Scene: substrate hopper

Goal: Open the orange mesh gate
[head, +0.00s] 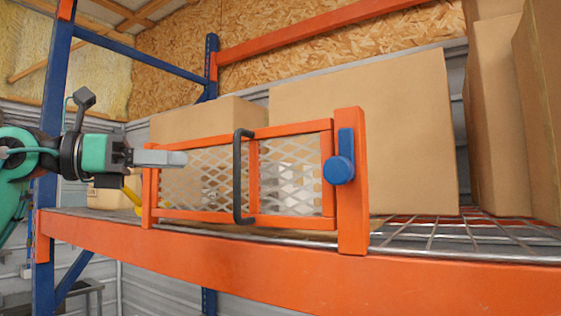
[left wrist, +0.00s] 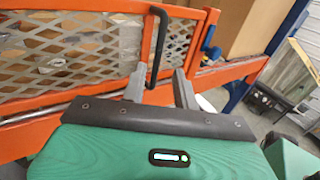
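The orange mesh gate (head: 253,150) stands upright at the shelf front, its right edge against an orange post (head: 352,225). A black bar handle (head: 238,180) runs vertically on its face. A blue latch with a round knob (head: 341,168) sits on the post. My left gripper (head: 186,159) is in front of the gate's left part, left of the handle in the head view. In the left wrist view its two fingers (left wrist: 158,88) are apart, with the handle (left wrist: 158,40) showing beyond the gap. I see no contact with the handle. My right gripper is in neither view.
An orange shelf beam (head: 260,255) runs below the gate, with wire decking (head: 450,230) behind it. Large cardboard boxes (head: 380,120) stand behind the gate and at the right (head: 497,110). A blue upright (head: 52,110) stands at the left.

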